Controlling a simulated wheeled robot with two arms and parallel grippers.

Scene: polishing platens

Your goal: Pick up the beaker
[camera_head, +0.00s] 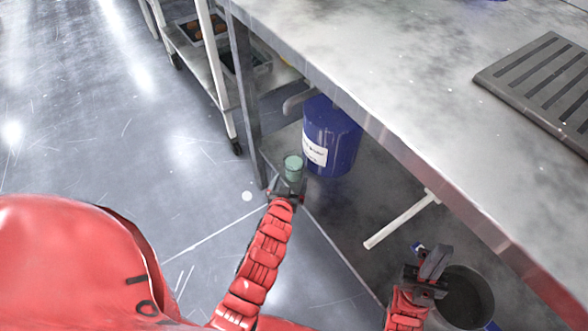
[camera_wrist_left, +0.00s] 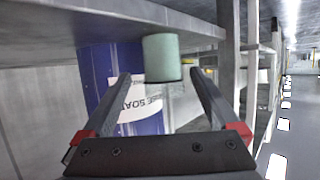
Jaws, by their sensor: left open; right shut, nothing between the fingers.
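The beaker (camera_head: 293,168) is a small pale-green cylinder, upright at the tip of my left gripper (camera_head: 289,187) in the head view. In the left wrist view the beaker (camera_wrist_left: 162,58) appears upright, in line with the gap between the open fingers of the left gripper (camera_wrist_left: 160,77), near their tips. I cannot tell whether it is between the fingertips or just beyond them; no finger visibly touches it. What it rests on is not clear. My right gripper (camera_head: 431,265) is shut and empty at the lower right, near a dark round bucket (camera_head: 484,291).
A steel table (camera_head: 330,50) overhangs this area, with a grey slotted plate (camera_head: 545,80) on top. A blue drum (camera_head: 335,128) with a white label stands just behind the beaker. A white bar (camera_head: 402,219) sticks out below the table edge. A cart (camera_head: 212,65) stands upper left; floor left is open.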

